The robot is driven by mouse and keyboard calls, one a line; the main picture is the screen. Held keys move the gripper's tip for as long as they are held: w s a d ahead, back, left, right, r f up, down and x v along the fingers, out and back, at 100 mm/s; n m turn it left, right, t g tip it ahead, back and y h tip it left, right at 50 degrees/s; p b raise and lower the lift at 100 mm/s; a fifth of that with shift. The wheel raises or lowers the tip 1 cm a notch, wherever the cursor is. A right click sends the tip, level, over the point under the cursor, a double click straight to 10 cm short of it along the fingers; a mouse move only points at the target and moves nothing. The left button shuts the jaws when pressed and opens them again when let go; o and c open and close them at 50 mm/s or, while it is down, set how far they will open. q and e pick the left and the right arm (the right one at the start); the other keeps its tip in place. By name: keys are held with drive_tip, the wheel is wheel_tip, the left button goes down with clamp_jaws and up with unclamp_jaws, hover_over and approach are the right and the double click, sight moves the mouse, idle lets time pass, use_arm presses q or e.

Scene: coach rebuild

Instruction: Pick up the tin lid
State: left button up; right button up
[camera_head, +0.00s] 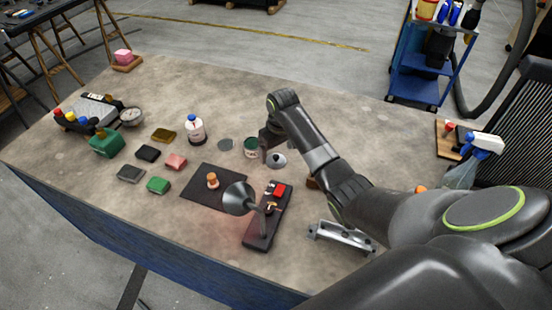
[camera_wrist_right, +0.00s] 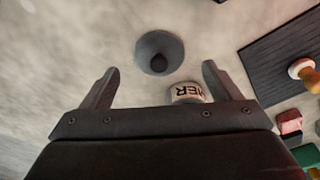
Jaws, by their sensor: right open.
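My left gripper is not in view.
A dark mat (camera_head: 200,194) bears a wooden-knobbed piece (camera_head: 212,181). A grey cone-shaped thing (camera_head: 238,199) stands nearby.

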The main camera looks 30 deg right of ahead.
sight(277, 157)
drive_tip(key=shift+w+f, duration=0.15)
drive_tip(key=shift+f, duration=1.45)
drive_tip(key=shift+c, duration=0.4)
drive_tip(key=c, duration=1)
